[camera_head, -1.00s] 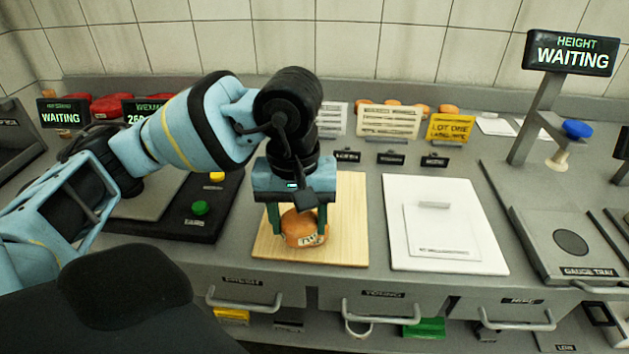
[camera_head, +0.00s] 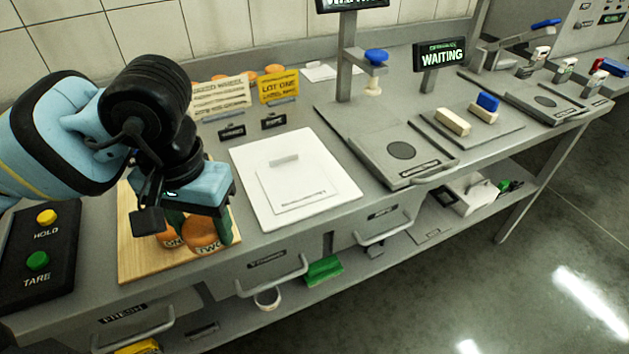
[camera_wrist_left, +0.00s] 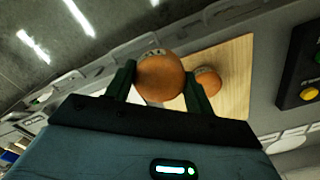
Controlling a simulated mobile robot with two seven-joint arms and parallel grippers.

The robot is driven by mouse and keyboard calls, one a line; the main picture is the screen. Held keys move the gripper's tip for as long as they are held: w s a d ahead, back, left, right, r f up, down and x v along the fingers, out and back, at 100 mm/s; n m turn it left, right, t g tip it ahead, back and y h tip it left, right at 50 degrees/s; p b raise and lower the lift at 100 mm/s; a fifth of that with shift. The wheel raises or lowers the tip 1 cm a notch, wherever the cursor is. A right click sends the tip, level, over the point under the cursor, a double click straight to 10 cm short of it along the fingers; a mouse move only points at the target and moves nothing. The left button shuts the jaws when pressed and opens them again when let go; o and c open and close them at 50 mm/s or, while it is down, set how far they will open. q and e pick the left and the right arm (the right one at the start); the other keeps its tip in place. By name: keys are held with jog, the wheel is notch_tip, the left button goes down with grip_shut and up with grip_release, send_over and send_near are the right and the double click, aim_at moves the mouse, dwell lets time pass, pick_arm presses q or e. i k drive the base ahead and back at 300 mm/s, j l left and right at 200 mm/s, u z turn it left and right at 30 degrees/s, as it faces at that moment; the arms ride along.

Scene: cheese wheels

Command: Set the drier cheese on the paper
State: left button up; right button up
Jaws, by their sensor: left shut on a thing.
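My left gripper (camera_head: 199,226) is shut on an orange cheese wheel (camera_head: 203,237) with a label reading TWO. It is over the wooden board (camera_head: 135,262). A second orange cheese wheel (camera_head: 169,240), labelled ONE, is just left of it, partly hidden by the gripper. In the left wrist view the held cheese (camera_wrist_left: 160,78) is between the two dark fingers, and the other cheese (camera_wrist_left: 208,80) sits on the board beside it. The paper (camera_head: 297,192) is a white sheet on a larger white slab (camera_head: 247,160), right of the board. My right gripper is not in view.
A gauge tray (camera_head: 402,165) and a height post with a blue knob (camera_head: 376,56) stand right of the slab. A black panel with HOLD and TARE buttons (camera_head: 43,240) is left of the board. Signs (camera_head: 279,86) stand behind. Drawer handles (camera_head: 271,283) jut from the front.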

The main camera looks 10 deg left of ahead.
aim_at(296, 182)
jog(key=z, duration=1)
jog(key=j, duration=0.3)
jog(key=k+j, duration=0.1)
jog(key=j, duration=0.25)
